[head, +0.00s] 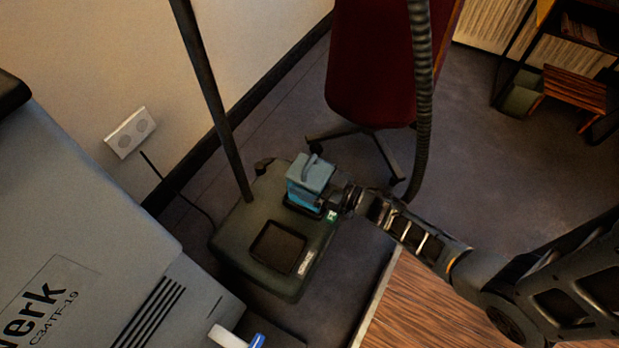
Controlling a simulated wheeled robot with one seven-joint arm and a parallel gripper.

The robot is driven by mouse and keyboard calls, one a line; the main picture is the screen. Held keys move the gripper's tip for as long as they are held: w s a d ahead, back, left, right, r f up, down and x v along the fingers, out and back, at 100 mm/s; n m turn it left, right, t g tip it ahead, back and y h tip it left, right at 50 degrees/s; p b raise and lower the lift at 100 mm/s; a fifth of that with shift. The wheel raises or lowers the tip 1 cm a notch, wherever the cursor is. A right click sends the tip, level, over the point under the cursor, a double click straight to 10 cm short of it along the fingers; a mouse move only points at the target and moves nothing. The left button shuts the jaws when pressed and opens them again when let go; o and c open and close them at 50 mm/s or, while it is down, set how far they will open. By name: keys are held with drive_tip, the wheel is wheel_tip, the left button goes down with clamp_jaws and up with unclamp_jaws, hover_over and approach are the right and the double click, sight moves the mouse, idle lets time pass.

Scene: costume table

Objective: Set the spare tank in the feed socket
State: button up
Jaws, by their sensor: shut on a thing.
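A blue tank (303,193) with a grey top and a grey handle is at the far right part of a dark steamer-like base (230,243) on the floor. It looks upright. A dark rim shows under its near edge, but I cannot tell whether it is seated in it or just above it. My gripper (341,199) reaches in from the right and is shut on the tank's right side; its fingertips are partly hidden. An empty dark square recess (277,247) lies nearer in the base's top.
A dark pole (213,95) rises behind the base, and a ribbed hose (422,100) hangs to the right. A red chair (375,65) stands behind. A large grey machine (75,220) is at left; a wooden surface (430,310) is at lower right.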

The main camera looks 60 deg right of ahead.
drive_tip(key=o, duration=1.5)
drive_tip(key=shift+f, duration=0.1)
